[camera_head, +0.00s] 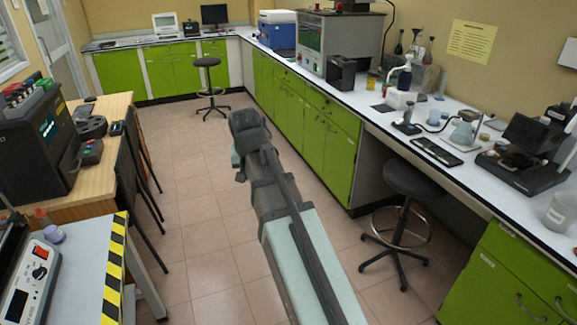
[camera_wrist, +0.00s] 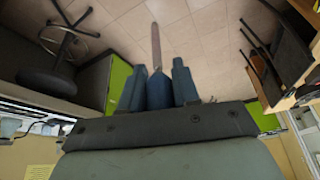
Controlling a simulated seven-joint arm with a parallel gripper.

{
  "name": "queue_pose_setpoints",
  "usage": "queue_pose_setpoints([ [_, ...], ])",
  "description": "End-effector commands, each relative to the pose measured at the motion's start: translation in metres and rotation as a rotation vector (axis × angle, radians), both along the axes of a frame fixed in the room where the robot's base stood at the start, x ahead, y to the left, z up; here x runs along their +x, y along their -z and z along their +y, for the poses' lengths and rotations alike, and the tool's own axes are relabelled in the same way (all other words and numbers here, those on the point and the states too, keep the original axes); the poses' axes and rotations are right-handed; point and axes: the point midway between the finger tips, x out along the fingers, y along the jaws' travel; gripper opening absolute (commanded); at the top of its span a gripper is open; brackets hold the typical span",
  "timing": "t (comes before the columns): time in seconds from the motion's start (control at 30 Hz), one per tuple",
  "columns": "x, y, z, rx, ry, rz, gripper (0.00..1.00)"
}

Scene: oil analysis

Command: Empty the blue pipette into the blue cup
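My gripper (camera_wrist: 159,80) shows in the wrist view with its two fingers on either side of a blue pipette (camera_wrist: 158,92). The pipette's blue bulb sits between the fingers, and its thin, pale stem points away from the gripper over the tiled floor. In the camera_head view my arm reaches out over the open floor, and the fingers and pipette are hidden. A small bluish vessel (camera_head: 420,102) stands on the right-hand bench among other items. It is too small to tell whether it is the blue cup.
The white bench (camera_head: 375,103) on the right carries a bottle, flask and instruments. A stool (camera_head: 410,180) stands before it. A wooden table (camera_head: 112,108) and a bench with a striped edge (camera_head: 115,262) are at the left. The tiled floor (camera_head: 190,180) between is clear.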

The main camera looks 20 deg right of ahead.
Motion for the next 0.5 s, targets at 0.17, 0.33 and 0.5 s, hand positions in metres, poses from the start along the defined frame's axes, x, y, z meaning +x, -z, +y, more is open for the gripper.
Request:
queue_pose_setpoints([
  [0.17, -0.003, 0.000, -0.045, 0.000, 0.073, 0.000, 0.27],
  [0.33, -0.010, 0.002, -0.096, 0.000, 0.154, 0.001, 0.27],
  [0.5, -0.021, 0.003, -0.146, 0.000, 0.235, 0.001, 0.27],
])
